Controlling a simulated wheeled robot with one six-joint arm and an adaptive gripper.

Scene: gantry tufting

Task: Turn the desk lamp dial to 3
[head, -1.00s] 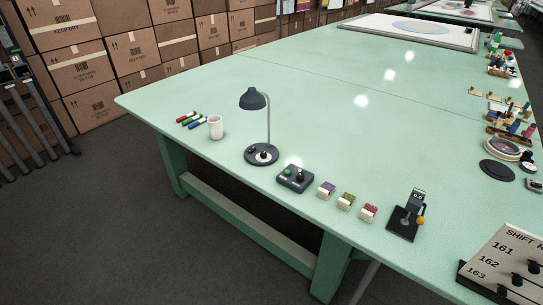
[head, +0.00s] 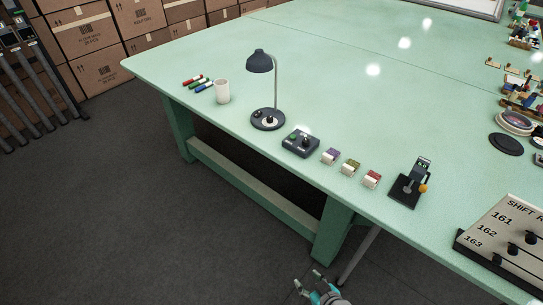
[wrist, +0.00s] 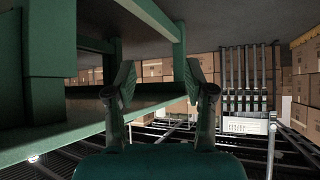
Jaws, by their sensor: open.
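The dark desk lamp (head: 259,62) stands upright near the front edge of the green table in the head view. My gripper (head: 309,279) shows at the bottom of the head view, below the table edge and well apart from the lamp. In the wrist view my gripper (wrist: 165,85) is open, with nothing between its fingers. The lamp is not in the wrist view.
Beside the lamp are a white cup (head: 222,92), markers (head: 197,84) and a dark control box (head: 300,143). Several small blocks (head: 350,168) and a dark stand (head: 408,190) line the front edge. A sign board (head: 505,243) stands at right. The table's middle is clear.

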